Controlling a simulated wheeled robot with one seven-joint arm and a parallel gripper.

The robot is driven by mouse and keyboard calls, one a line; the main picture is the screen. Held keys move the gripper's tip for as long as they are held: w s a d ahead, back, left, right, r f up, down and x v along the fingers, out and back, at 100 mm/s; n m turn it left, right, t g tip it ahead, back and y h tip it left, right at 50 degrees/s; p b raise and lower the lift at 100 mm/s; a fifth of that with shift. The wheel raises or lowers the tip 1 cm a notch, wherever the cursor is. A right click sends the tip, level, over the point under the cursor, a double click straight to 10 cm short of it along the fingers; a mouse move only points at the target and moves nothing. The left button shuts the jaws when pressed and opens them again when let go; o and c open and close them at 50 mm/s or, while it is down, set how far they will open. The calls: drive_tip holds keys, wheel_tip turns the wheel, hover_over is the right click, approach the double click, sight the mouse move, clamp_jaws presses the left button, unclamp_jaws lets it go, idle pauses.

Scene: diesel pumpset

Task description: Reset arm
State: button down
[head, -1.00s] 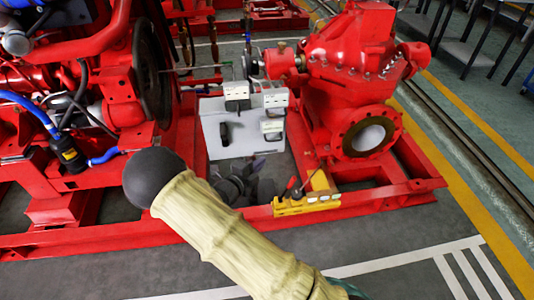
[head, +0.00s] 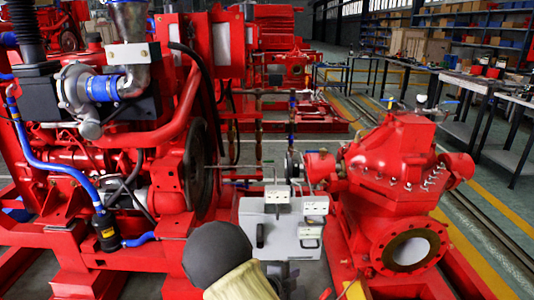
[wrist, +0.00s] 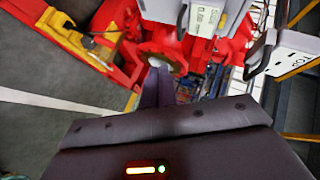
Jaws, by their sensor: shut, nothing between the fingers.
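My gripper (wrist: 160,80) shows in the wrist view as two dark fingers close together, shut with nothing between them. They point toward the red pumpset and touch nothing that I can make out. In the head view my arm, with a dark round joint and a cream sleeve, rises from the bottom edge. A dark shape beyond it, below the grey box, is too hidden to tell clearly.
A grey control box (head: 254,230) stands between the red diesel engine (head: 120,165) and the red pump (head: 393,170). A yellow tray (wrist: 62,38) lies at upper left in the wrist view. Workbenches (head: 470,82) and shelves stand at the back right. Floor shows right of the pump.

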drive_tip(key=s+d+r+n+g+y, duration=0.2)
drive_tip(key=s+r+n+y, duration=0.15)
drive_tip(key=s+n, duration=0.35)
drive_tip(key=s+d+r+n+g+y, duration=0.2)
drive_tip(key=s+d+r+n+g, duration=0.15)
drive_tip(key=s+n, duration=0.4)
drive_tip(key=s+d+r+n+g+y, duration=0.1)
drive_tip(key=s+r+n+g+y, duration=0.2)
drive_tip(key=s+n, duration=0.45)
wheel_tip(320, 180, up, 37)
drive_tip(key=p, duration=3.6)
drive_tip(key=shift+s+d+t, duration=0.25)
drive_tip(key=shift+t, duration=0.2)
